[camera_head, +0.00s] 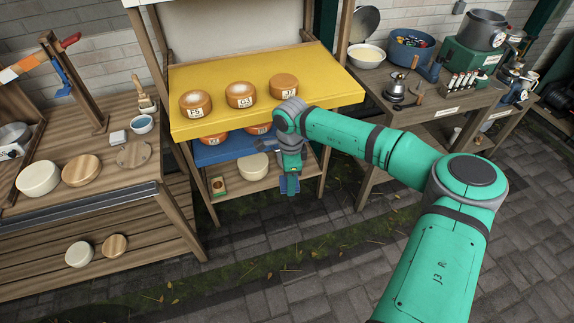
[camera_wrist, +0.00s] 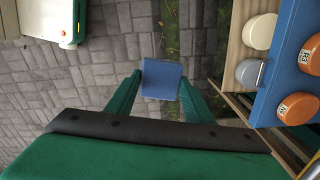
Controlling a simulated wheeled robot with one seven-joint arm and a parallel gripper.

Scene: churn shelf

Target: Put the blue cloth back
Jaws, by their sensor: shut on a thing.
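A small blue cloth (camera_wrist: 161,80), flat and roughly square, shows in the wrist view between my fingertips. My gripper (camera_wrist: 160,92) is shut on it and points down. In the head view my gripper (camera_head: 289,184) hangs in front of the shelf's lower levels, with bits of blue at its tip. A larger blue covering (camera_head: 222,152) lies on the shelf's middle level under orange cheeses. It also shows at the right of the wrist view (camera_wrist: 285,72), apart from my gripper. Paving lies below the held cloth.
The yellow-covered top level (camera_head: 325,87) bears three labelled orange cheeses. A wooden bench (camera_head: 105,185) stands left, a tool table (camera_head: 430,100) right. The paved floor in front is clear.

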